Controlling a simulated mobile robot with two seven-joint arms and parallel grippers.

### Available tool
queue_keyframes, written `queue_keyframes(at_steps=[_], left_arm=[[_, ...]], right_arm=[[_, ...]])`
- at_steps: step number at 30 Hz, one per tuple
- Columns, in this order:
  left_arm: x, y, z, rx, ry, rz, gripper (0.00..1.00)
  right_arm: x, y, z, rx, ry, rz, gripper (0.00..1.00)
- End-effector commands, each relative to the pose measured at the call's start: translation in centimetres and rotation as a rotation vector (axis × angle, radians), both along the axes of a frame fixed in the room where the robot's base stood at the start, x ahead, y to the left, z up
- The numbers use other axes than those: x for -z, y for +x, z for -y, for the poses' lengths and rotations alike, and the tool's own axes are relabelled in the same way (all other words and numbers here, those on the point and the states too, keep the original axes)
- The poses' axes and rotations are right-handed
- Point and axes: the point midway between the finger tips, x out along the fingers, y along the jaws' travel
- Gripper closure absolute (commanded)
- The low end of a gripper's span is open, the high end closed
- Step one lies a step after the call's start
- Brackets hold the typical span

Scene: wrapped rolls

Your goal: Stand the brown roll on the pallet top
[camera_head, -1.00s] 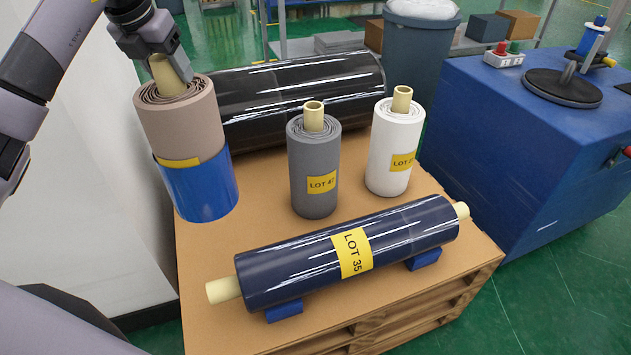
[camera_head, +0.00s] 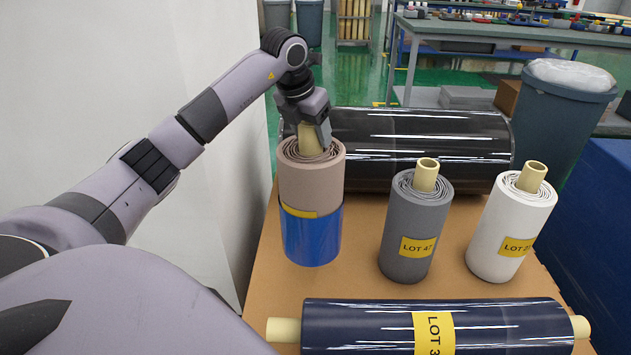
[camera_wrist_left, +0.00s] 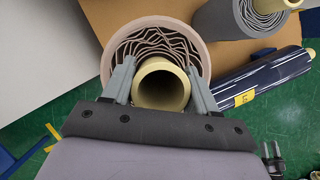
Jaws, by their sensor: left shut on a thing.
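The brown roll (camera_head: 311,186) is upright at the left side of the pallet top (camera_head: 353,268). A glossy blue cylindrical section (camera_head: 312,236) shows directly under it; I cannot tell if it is a wrapping or a separate thing. A yellow label sits at the boundary. My left gripper (camera_head: 315,132) is shut on the pale core tube at the roll's top. In the left wrist view the fingers (camera_wrist_left: 162,85) lie on either side of the tube (camera_wrist_left: 162,87). Whether the blue bottom touches the pallet is unclear.
A black roll (camera_head: 420,140) lies behind. A grey roll (camera_head: 415,235) and a white roll (camera_head: 508,232) stand to the right. A navy roll (camera_head: 500,325) lies in front. A wall is close on the left. Bare pallet shows between the brown and grey rolls.

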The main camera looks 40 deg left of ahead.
Motion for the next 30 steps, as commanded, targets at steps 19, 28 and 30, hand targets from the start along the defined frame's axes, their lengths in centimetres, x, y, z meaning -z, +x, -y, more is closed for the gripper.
queue_keyframes(at_steps=[19, 28, 30], left_arm=[[9.1, 0.0, 0.0, 0.000, -0.001, 0.001, 1.00], [10.9, 0.1, 0.0, -0.001, 0.000, 0.007, 1.00], [10.9, 0.1, 0.0, -0.001, 0.000, 0.007, 1.00]], right_arm=[[1.7, -0.1, 0.0, 0.001, 0.000, -0.002, 0.41], [1.9, -0.1, -0.1, 0.003, 0.004, -0.002, 0.41], [1.9, -0.1, -0.1, 0.003, 0.004, -0.002, 0.41]])
